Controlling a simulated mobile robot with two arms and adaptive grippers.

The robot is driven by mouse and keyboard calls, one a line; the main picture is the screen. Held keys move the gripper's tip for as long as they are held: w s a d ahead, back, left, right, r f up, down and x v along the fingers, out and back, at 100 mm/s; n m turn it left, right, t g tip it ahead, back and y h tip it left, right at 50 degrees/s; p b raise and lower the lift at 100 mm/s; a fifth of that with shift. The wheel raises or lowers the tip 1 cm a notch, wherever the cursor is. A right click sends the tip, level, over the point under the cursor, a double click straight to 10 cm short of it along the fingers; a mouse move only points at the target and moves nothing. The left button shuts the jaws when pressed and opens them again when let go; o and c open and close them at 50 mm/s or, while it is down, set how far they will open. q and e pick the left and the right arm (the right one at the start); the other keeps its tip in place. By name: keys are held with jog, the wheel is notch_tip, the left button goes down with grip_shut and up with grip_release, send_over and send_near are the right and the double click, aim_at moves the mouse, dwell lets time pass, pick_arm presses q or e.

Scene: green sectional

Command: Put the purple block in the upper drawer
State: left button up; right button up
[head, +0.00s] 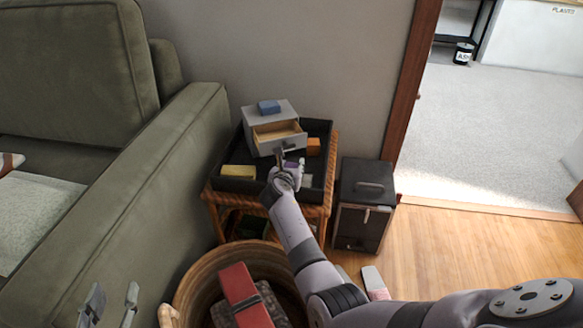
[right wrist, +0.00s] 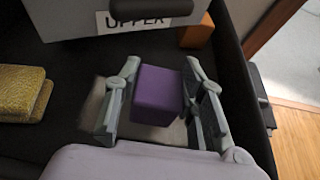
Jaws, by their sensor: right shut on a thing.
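The purple block (right wrist: 157,95) sits between the fingers of my right gripper (right wrist: 160,100) in the right wrist view; the gripper is shut on it. In the head view my right gripper (head: 288,170) is over the black tray, just in front of the grey drawer unit (head: 262,112), and mostly hides the block. The upper drawer (head: 279,133) is pulled out, showing a bare wooden inside. In the right wrist view a front labelled UPPER (right wrist: 75,18) is at the top, beyond the block. My left gripper (head: 110,305) is open and empty at the lower left.
The black tray (head: 325,160) on a wicker table holds a yellow block (head: 238,171) and an orange block (head: 313,147). A green sofa stands left, a black box (head: 366,185) right, a basket (head: 195,285) in front.

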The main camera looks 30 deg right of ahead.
jog(key=shift+f, duration=0.15)
dwell(0.3)
jog(key=o, duration=1.1)
jog(key=shift+f, duration=0.1)
jog(key=shift+o, duration=0.2)
